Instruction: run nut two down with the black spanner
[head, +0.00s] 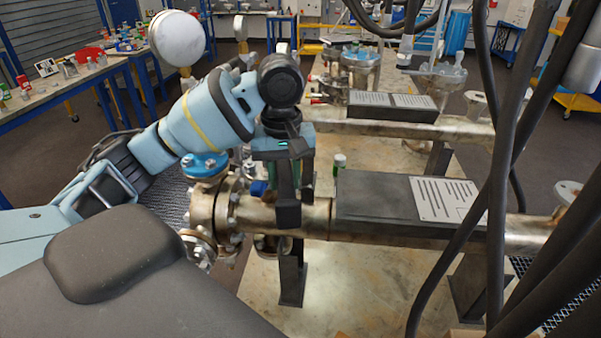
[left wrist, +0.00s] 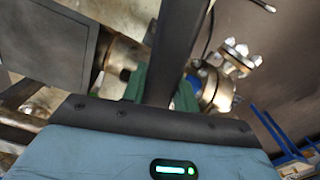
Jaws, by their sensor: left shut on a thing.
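My left gripper (head: 290,215) is shut, its dark fingers pointing down over the near pipe, just right of a bolted flange (head: 228,207). What it grips is mostly hidden; green parts (left wrist: 185,97) show behind the dark bar in the left wrist view and between the fingers in the head view. I cannot make out the black spanner for sure. Several nuts and bolt ends sit around the flange; I cannot tell which is nut two. A bolted flange (left wrist: 238,58) also shows in the left wrist view. My right gripper is not in view.
The near pipe (head: 385,226) carries a dark block with a printed plate (head: 445,198). A small green-capped bottle (head: 339,164) stands behind it. A second pipe (head: 400,127) runs farther back. Dark cables hang at the right. A cluttered workbench (head: 65,88) stands at the left.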

